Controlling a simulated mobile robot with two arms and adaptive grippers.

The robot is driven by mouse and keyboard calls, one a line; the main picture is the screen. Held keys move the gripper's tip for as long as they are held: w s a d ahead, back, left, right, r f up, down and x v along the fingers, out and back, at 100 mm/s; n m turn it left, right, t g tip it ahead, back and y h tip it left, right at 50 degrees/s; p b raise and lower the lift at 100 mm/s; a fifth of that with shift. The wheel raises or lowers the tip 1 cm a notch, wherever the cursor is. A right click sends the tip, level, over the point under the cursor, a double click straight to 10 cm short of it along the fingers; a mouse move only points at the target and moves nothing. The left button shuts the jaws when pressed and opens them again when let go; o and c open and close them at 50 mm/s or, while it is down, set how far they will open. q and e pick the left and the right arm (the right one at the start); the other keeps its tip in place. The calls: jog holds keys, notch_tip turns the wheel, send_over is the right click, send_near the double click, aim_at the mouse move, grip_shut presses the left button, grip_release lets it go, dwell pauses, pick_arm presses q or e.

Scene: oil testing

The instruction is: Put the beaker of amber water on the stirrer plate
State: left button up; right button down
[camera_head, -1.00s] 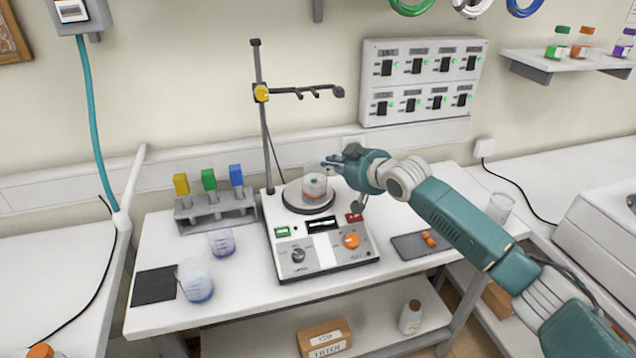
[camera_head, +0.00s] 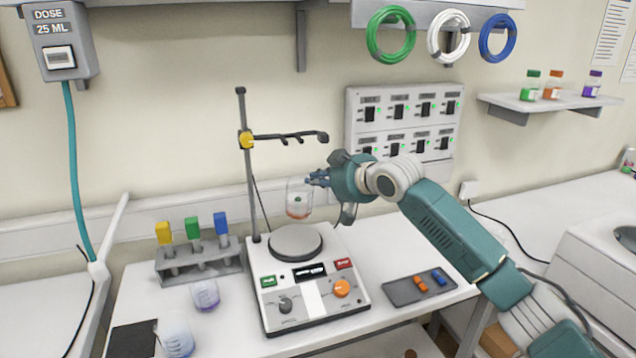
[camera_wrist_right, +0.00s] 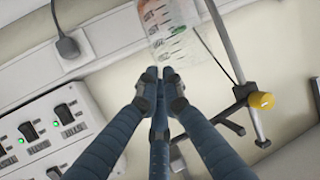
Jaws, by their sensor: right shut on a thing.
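The beaker of amber water (camera_head: 299,207) is clear glass with an orange tint low inside and a small greenish spot. My right gripper (camera_head: 318,181) is shut on its right side and holds it roughly upright, apart from the stirrer plate. The beaker (camera_wrist_right: 172,28) also shows in the right wrist view, at the fingertips (camera_wrist_right: 163,75), with dark graduations. The round grey stirrer plate (camera_head: 296,243) on the white stirrer unit is bare, just below the beaker in the head view. How far behind the plate the beaker hangs is hard to tell. My left gripper is not in view.
A stand rod with a yellow clamp (camera_head: 246,140) and side arm rises behind the unit. At left are a rack of coloured tubes (camera_head: 198,264), a purple-liquid beaker (camera_head: 205,295) and a blue-liquid beaker (camera_head: 176,338). A grey tray (camera_head: 402,292) with orange and blue pieces is at right.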

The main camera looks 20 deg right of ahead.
aim_at(308, 199)
jog(key=shift+w+a+f+n+g+y+b, duration=0.15)
jog(key=shift+w+a+f+n+b, duration=0.2)
jog(key=shift+f, duration=0.8)
jog(key=shift+w+a+f+n+g+y+b, duration=0.15)
jog(key=shift+w+f+n, duration=0.3)
jog(key=shift+f, duration=0.7)
jog(key=shift+w+a+f+n+y+b, duration=0.25)
jog(key=shift+w+f, duration=0.25)
jog(key=shift+f, duration=0.65)
jog(key=shift+f+b, duration=0.3)
jog(key=shift+f, duration=0.3)
